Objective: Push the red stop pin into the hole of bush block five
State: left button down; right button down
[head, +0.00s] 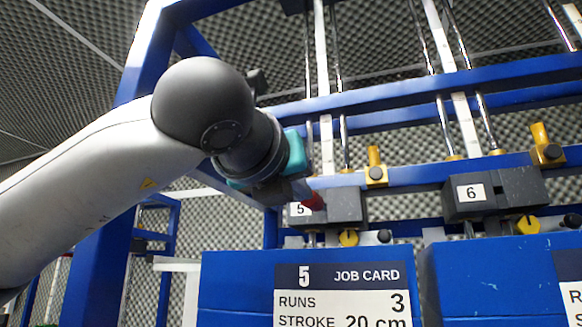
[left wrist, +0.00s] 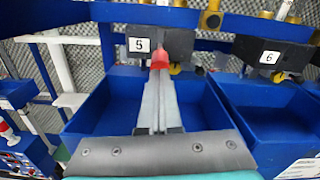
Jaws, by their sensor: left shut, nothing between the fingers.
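Bush block five is a dark grey block (head: 347,204) with a white "5" label, on the blue frame; it also shows in the left wrist view (left wrist: 183,46). The red stop pin (head: 314,201) is at the block's front, just right of the label; it also shows in the left wrist view (left wrist: 159,58). My left gripper (head: 301,189) is shut and empty, its fingertips (left wrist: 158,76) right at the pin's near end. I cannot tell whether they touch, or how deep the pin sits; its hole is hidden. My right gripper is not in view.
A blue bin (head: 236,284) with job card 5 (head: 340,277) stands below the block. Bush block six (head: 493,193) is to the right, above another bin. Yellow knobs (head: 376,167) and blue crossbars surround the blocks.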

pick_arm(q)
jog(key=shift+w+d, duration=0.15)
jog(key=shift+w, duration=0.35)
